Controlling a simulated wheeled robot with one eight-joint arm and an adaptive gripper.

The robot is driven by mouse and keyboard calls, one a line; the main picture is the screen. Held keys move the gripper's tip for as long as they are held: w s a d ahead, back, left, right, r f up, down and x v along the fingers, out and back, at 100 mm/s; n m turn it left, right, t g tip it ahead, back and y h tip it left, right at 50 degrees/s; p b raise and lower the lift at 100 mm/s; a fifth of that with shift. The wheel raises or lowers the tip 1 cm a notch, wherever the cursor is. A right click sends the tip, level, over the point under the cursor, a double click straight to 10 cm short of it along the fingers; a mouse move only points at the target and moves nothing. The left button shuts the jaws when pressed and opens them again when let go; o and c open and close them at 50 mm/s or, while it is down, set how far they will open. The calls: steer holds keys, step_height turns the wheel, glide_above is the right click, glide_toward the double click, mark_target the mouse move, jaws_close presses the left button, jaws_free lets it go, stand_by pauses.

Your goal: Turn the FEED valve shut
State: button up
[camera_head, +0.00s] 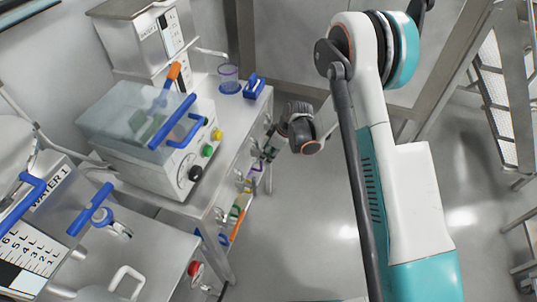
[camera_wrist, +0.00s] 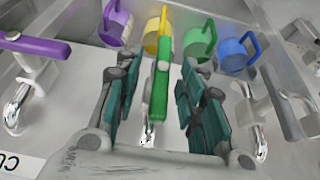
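A green lever handle (camera_wrist: 160,85) stands between the two fingers of my gripper (camera_wrist: 160,100) in the wrist view. The fingers are open, with a visible gap on each side of the handle. A purple lever (camera_wrist: 35,45) lies to the left and a grey lever (camera_wrist: 282,100) to the right. No FEED label is readable, so I cannot tell which lever is the FEED valve. In the head view my gripper (camera_head: 268,150) is at the bench's front side, and its fingertips are small and partly hidden among the valves.
In the head view a clear-lidded machine (camera_head: 150,125) and a blue-rimmed cup (camera_head: 229,80) stand on the bench. Open floor (camera_head: 300,230) lies right of the bench.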

jaws_close()
steer(key=shift+w+g, duration=0.1)
steer(key=shift+g, duration=0.3)
steer(key=shift+w+f+m+g+y, duration=0.1)
steer(key=shift+w+m+g+y, duration=0.15)
steer(key=shift+g+y, duration=0.65)
steer(key=shift+w+d+f+m+g+y, duration=0.1)
steer(key=shift+m+g+y, duration=0.15)
steer(key=shift+g, duration=0.7)
steer(key=shift+w+d+m+g+y, duration=0.15)
steer(key=shift+m+g, duration=0.15)
steer(key=shift+g, duration=0.65)
steer(key=shift+s+a, duration=0.1)
jaws_free()
